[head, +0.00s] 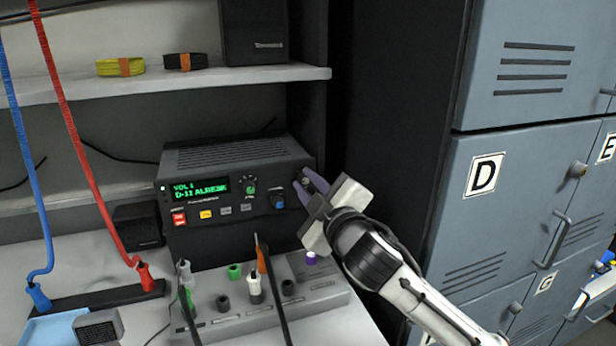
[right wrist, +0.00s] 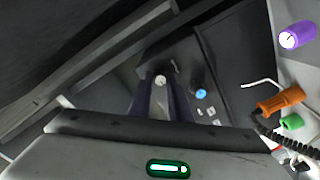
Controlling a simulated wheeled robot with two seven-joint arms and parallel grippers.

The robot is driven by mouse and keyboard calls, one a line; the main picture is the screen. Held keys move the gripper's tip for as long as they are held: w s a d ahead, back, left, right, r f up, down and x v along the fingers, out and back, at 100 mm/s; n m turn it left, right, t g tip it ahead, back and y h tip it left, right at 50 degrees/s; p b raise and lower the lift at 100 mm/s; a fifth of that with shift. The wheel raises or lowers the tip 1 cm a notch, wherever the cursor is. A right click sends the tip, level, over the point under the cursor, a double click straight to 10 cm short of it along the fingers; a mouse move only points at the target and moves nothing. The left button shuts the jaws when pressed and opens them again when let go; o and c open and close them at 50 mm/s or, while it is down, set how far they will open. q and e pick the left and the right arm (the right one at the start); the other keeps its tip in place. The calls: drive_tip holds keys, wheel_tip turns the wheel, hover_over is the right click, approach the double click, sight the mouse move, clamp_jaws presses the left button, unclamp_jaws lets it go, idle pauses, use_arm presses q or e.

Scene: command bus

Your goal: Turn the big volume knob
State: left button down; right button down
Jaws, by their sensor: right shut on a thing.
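The radio (head: 240,160) is a dark box on the bench with a green lit display (head: 200,187) that starts with "VOL". The big volume knob (head: 305,174) is at the right end of the radio's front, mostly hidden by my fingers in the head view. Its pale face (right wrist: 160,80) shows between the fingertips in the right wrist view. My right gripper (head: 303,184) has purple fingers and is shut on this knob, one finger on each side. The fingers also show in the right wrist view (right wrist: 161,92). My left gripper is not in view.
A blue-capped knob (head: 277,199) and a green-ringed knob (head: 249,188) sit left of my gripper. A grey socket panel (head: 325,294) with plugs and cables stands in front. Grey lockers (head: 500,215) stand at the right. A shelf (head: 200,80) runs above.

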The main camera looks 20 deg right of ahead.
idle(0.4)
drive_tip(key=c, duration=1.6)
unclamp_jaws()
drive_tip(key=shift+c, duration=0.2)
drive_tip(key=shift+s, duration=0.1)
drive_tip(key=s, duration=1)
drive_tip(key=shift+d, duration=0.3)
drive_tip(key=shift+s, duration=0.1)
